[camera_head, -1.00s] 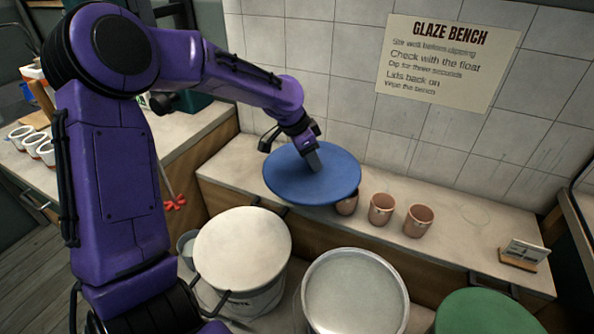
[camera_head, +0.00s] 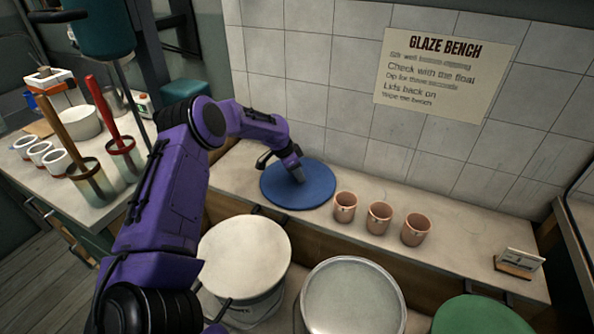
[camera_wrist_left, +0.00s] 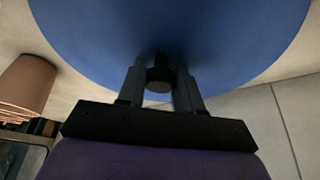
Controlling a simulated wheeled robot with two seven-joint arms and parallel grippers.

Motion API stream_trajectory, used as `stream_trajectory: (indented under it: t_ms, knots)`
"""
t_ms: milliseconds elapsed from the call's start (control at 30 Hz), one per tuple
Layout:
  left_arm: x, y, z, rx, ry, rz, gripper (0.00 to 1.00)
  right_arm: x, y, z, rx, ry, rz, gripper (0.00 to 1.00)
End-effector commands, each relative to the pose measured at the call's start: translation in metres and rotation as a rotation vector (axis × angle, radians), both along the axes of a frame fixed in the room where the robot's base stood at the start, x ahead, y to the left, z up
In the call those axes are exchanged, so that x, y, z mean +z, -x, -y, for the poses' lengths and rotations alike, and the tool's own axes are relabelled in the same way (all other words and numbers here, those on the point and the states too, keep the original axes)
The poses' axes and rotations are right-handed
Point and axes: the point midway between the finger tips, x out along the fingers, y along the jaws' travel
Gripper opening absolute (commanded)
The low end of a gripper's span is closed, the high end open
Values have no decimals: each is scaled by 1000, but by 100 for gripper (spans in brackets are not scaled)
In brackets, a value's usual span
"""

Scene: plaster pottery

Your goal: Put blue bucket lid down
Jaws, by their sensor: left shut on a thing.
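The blue bucket lid (camera_head: 285,192) is a round blue disc, lying roughly level at the left part of the bench shelf, left of the copper cups. I cannot tell whether its whole underside touches the shelf. My left gripper (camera_head: 297,178) is above the lid, shut on its dark centre knob. In the left wrist view the lid (camera_wrist_left: 100,40) fills the top, and my left gripper's two fingers (camera_wrist_left: 160,85) stand either side of the dark round knob (camera_wrist_left: 159,76). My right gripper is not in view. A bucket with pale grey contents (camera_head: 353,300) stands open below the shelf.
Three copper cups (camera_head: 379,217) stand in a row just right of the lid. A white-lidded bucket (camera_head: 244,255) and a green lid (camera_head: 482,316) are in front of the shelf (camera_head: 450,255). A small card stand (camera_head: 518,263) is at the right end.

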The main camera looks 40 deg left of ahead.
Motion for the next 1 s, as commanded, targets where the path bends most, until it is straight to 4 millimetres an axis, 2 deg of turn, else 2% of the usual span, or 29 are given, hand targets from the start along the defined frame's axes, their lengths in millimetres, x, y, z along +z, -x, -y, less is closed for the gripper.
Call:
stream_trajectory:
  t_ms: [333,367,400,433,633,767,1000]
  knots:
    - [-5,0,0,0,0,1,0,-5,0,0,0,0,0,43]
    - [-4,0,0,0,0,1,45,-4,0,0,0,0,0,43]
    - [-4,0,0,0,0,1,58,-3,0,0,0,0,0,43]
    - [-4,0,0,0,0,1,60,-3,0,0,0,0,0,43]
    - [-3,0,0,0,0,0,60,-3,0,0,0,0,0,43]
    - [9,1,-1,-1,0,3,60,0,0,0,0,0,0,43]
    - [65,21,-11,-1,0,7,60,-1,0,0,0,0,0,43]
